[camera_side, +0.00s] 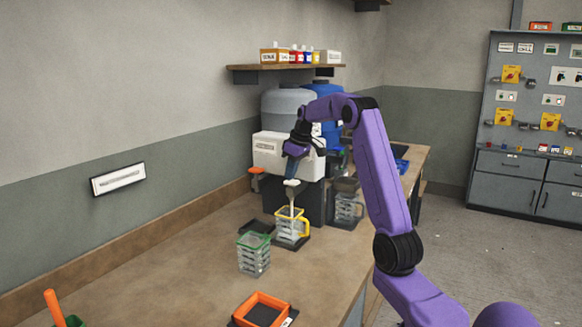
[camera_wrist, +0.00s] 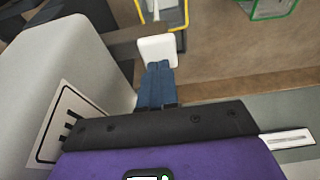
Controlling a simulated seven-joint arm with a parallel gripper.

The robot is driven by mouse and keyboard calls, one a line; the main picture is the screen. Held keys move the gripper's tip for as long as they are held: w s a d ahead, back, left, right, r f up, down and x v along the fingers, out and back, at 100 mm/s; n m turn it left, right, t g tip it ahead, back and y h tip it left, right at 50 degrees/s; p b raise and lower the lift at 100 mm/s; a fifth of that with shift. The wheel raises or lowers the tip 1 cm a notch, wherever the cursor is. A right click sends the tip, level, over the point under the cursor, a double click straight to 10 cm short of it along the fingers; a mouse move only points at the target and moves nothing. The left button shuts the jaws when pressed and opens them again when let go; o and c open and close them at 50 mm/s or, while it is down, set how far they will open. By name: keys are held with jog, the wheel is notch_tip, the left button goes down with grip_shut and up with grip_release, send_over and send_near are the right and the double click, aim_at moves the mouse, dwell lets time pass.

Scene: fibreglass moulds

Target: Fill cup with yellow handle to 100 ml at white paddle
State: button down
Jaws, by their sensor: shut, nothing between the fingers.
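The cup with the yellow handle (camera_side: 288,229) stands upright on a dark stand under the dispenser. In the wrist view its yellow rim (camera_wrist: 178,28) shows at the top edge. The white paddle (camera_side: 291,183) is above that cup, and in the wrist view it (camera_wrist: 157,49) lies just beyond my fingertips. My gripper (camera_side: 292,175) is shut and empty, its blue fingers (camera_wrist: 157,68) together at the paddle and seeming to touch it. A pale streak between paddle and cup could be a spout or liquid; I cannot tell which. The cup's liquid level is too small to read.
A green-rimmed cup (camera_side: 254,254) stands in front of the yellow-handled one. Another clear cup (camera_side: 347,208) is at the right by the dispenser. An orange square tray (camera_side: 262,311) lies near the bench's front. An orange paddle (camera_side: 256,171) is at the left.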

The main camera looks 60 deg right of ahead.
jog(key=shift+s+a+f, duration=0.1)
jog(key=shift+f, duration=0.25)
notch_tip(320, 180, up, 5)
jog(key=shift+f, duration=0.15)
jog(key=v, duration=1)
dwell(0.9)
jog(key=shift+r, duration=0.95)
jog(key=shift+f, duration=0.15)
jog(key=x, duration=1.2)
jog(key=shift+s+f, duration=0.2)
jog(key=shift+f, duration=0.7)
